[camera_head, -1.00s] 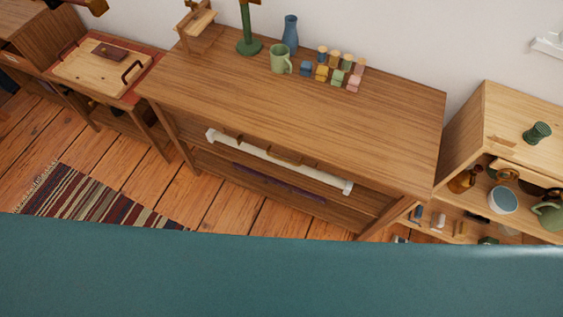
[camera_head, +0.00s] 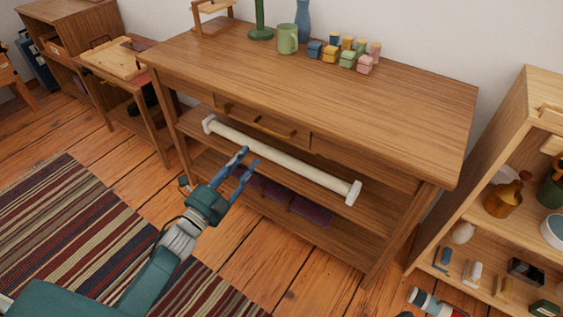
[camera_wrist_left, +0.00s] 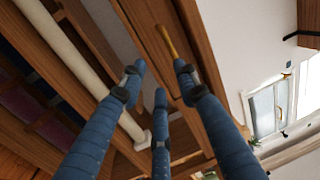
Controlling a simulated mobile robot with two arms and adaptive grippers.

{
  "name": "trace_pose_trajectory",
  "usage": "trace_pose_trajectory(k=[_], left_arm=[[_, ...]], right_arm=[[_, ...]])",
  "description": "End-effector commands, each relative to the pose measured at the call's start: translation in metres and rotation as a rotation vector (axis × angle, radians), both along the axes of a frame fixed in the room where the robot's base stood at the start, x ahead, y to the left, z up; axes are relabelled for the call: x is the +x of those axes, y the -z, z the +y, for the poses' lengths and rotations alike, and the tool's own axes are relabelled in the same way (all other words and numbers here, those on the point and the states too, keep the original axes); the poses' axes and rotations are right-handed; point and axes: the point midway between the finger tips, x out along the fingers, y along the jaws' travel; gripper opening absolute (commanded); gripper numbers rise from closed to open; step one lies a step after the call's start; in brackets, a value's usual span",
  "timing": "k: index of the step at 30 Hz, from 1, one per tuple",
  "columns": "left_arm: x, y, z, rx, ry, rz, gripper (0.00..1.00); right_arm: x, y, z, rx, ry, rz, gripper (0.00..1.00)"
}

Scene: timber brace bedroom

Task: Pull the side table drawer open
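The wooden side table (camera_head: 330,80) stands against the wall. Its drawer (camera_head: 230,108) is under the top and looks shut, its front about flush with the frame. A curved brass handle (camera_head: 273,129) is on the drawer front; in the left wrist view the handle (camera_wrist_left: 167,42) shows ahead of the fingers. My left gripper (camera_head: 247,162) is open and empty, in front of and below the handle, apart from it. In the left wrist view the blue fingers of the left gripper (camera_wrist_left: 160,76) are spread with nothing between them. My right gripper is not seen.
A white rail (camera_head: 280,160) runs below the drawer, close to my left gripper. Shelves with dark purple items (camera_head: 285,198) lie under it. A mug (camera_head: 288,39), vase (camera_head: 303,20) and small blocks stand on top. An open shelf unit (camera_head: 500,130) is at right; a striped rug (camera_head: 60,220) at left.

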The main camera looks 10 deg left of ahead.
Motion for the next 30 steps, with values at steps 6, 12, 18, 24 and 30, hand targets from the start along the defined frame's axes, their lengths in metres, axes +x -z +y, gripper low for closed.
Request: trace_pose_trajectory(k=[6, 12, 18, 24, 30], left_arm=[[0.003, -0.016, -0.008, 0.053, 0.023, -0.08, 0.31], [0.029, -0.023, -0.018, 0.051, 0.023, -0.081, 0.31], [0.064, -0.029, -0.03, 0.049, 0.022, -0.078, 0.31], [0.09, -0.034, -0.04, 0.049, 0.021, -0.075, 0.31], [0.099, -0.036, -0.043, 0.048, 0.022, -0.074, 0.31]], right_arm=[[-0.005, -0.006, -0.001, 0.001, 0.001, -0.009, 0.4], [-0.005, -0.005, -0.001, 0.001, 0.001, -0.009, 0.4], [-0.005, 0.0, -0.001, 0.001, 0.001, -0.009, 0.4], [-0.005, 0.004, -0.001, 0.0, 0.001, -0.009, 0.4], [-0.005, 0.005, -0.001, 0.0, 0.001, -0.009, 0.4]])
